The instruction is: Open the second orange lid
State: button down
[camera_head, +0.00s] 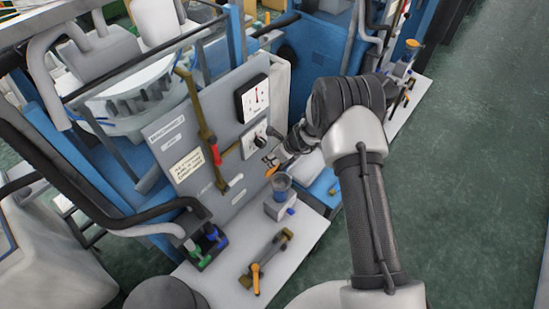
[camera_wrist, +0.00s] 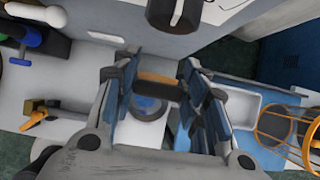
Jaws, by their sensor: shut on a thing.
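The orange lid (camera_wrist: 158,77) shows as an orange edge between my fingers in the wrist view, partly hidden by a dark part. It also shows in the head view (camera_head: 271,169), tilted at the rim of a small blue-grey cup (camera_head: 281,184). My gripper (camera_head: 272,161) is above the cup and is shut on the lid. In the wrist view, my gripper (camera_wrist: 164,95) has its fingers on either side of the lid, with the cup (camera_wrist: 148,107) below. Whether the lid touches the cup cannot be told.
The cup stands on a white block (camera_head: 277,207) on a white shelf (camera_head: 304,231). Beside it are a brass valve with a yellow-orange handle (camera_head: 255,277) and green and blue handles (camera_head: 206,245). A grey panel (camera_head: 219,139) with gauges stands close behind. An orange wire basket (camera_wrist: 285,129) is at right.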

jog(key=shift+w+a+r, duration=0.1)
jog(key=shift+w+a, duration=0.05)
jog(key=c, duration=0.9)
grip_release()
jog(key=v, duration=1.2)
jog(key=s+d+r+n+b, duration=0.2)
jog(key=s+r+n+b, duration=0.8)
jog(key=s+r+n, duration=0.3)
jog(key=s+d+f+n+h+b, duration=0.1)
jog(key=s+d+n+b, duration=0.2)
jog(key=s, duration=0.4)
jog(key=s+d+f+n+h+b, duration=0.1)
jog(key=s+d+n+h+b, duration=0.1)
jog(key=s, duration=0.5)
jog(key=s+d+f+n+h+b, duration=0.1)
jog(key=s+d+f+n+b, duration=0.1)
jog(key=s+d+n+b, duration=0.2)
jog(key=shift+s+d+f+n+t+h, duration=0.1)
jog(key=shift+s+d+n+t+h, duration=0.2)
jog(key=shift+s+n, duration=0.65)
jog(key=shift+s+d+n+t+h, duration=0.1)
jog(key=shift+s+d+n, duration=0.3)
jog(key=shift+s+n, duration=0.55)
